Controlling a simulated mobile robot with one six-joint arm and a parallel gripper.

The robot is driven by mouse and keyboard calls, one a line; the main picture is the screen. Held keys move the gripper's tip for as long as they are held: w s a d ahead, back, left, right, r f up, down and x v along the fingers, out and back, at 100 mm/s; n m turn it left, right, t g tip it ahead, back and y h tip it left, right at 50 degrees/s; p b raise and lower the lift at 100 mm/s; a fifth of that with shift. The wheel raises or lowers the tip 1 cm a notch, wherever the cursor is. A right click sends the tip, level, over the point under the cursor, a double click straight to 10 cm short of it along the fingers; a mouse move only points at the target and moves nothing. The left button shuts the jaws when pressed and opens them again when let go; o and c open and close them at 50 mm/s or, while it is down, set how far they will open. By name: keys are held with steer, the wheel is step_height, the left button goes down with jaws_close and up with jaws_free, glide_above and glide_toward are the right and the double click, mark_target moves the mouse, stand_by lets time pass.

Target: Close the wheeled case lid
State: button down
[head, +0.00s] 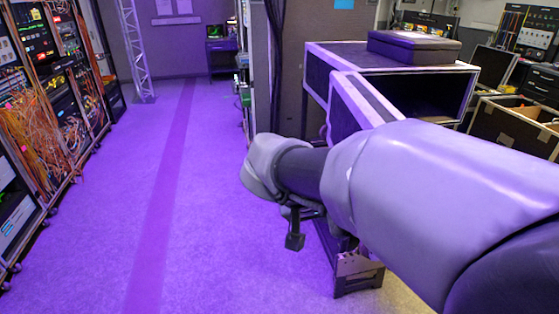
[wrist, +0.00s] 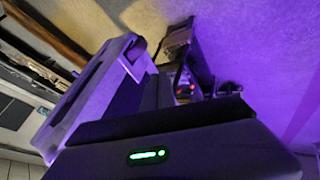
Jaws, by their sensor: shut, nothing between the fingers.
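The wheeled case (head: 392,56) is dark with pale metal edges and stands at the right of the head view, its front open on a black interior. Its lid (head: 349,108) stands swung out from the left side of the opening, its lower part hidden behind my arm. In the wrist view a pale-edged panel (wrist: 92,88), seemingly the lid, lies left of my gripper (wrist: 182,78). The gripper is shut and empty, its fingers dark and only partly visible. I cannot tell whether it touches the panel.
A flat black box (head: 413,47) sits on top of the case. A dark metal foot or bracket (head: 358,274) stands on the floor below my arm. Equipment racks with orange cables (head: 60,125) line the left. The purple-lit floor (head: 205,200) between is clear. More open cases (head: 515,125) stand at right.

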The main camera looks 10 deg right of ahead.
steer(key=w+d+f+b, duration=0.2)
steer(key=d+f+b, duration=0.1)
steer(key=d+f, duration=0.4)
steer(key=shift+d, duration=0.85)
steer(key=shift+r, duration=0.1)
